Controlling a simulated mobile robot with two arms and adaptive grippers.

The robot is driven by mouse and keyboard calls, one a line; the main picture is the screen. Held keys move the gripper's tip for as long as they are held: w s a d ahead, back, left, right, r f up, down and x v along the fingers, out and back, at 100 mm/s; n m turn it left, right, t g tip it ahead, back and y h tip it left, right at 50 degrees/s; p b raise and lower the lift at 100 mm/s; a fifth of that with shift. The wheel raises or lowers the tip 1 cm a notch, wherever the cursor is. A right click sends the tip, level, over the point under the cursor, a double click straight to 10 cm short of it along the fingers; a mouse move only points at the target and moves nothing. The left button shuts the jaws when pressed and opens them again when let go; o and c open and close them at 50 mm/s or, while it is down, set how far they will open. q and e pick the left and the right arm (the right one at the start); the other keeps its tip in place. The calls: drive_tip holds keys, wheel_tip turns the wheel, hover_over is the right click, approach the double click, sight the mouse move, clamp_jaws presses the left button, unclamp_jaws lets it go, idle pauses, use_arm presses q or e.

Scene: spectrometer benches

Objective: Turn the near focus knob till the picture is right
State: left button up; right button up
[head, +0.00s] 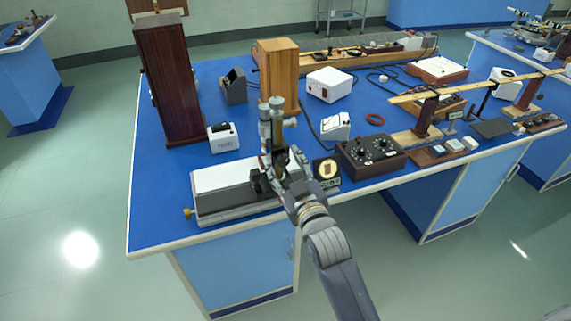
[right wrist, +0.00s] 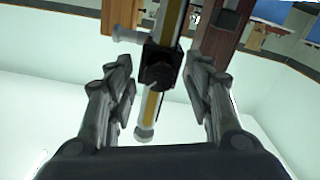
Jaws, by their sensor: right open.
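A travelling microscope with a long white-topped base (head: 222,184) stands at the front left of the blue bench. Its upright column and tubes (head: 264,125) rise near the base's right end. My right gripper (head: 277,168) is at this upright, its arm coming from the front right. In the right wrist view, my right gripper (right wrist: 163,88) is open, one finger on each side of a round black knob (right wrist: 157,74) on a black block. A gap shows between the knob and each finger. In the head view the gripper covers the knob area. My left gripper is out of view.
A small dark-framed plate (head: 327,170) and a brown dial box (head: 371,157) stand right of the microscope. A small white meter (head: 223,137) and a tall dark wooden case (head: 169,80) stand behind it. Bare blue bench top (head: 155,205) lies to its left.

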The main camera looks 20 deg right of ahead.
drive_tip(key=c, duration=1.1)
drive_tip(key=m+p, duration=0.2)
drive_tip(key=shift+r+m, duration=0.15)
drive_tip(key=shift+m, duration=0.25)
drive_tip(key=m+p, duration=0.3)
drive_tip(key=m, duration=0.2)
drive_tip(key=m+p, duration=0.1)
drive_tip(key=m, duration=0.3)
drive_tip(key=shift+p, duration=0.35)
drive_tip(key=shift+m+p, duration=0.55)
drive_tip(key=shift+m, duration=1.35)
